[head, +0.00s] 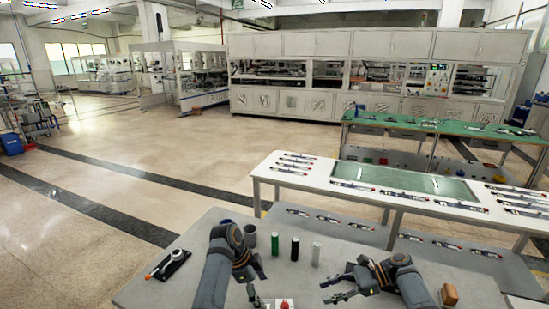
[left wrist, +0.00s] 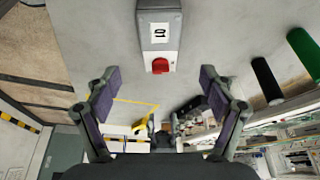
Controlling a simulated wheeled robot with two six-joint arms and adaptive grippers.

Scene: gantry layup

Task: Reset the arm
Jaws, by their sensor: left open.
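My left arm comes down in the middle of the head view. Its gripper (head: 256,301) is at the bottom edge, beside a small box with a red knob (head: 284,304). In the left wrist view my left gripper (left wrist: 156,90) is open with nothing between its pads.
On the grey table (head: 190,240) stand a green cylinder (head: 274,244), a black one (head: 295,248), a white one (head: 316,254) and a grey cup (head: 250,235). A black holder (head: 168,264) is at left, a brown block (head: 449,295) at right. A white table (head: 300,182) stands behind.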

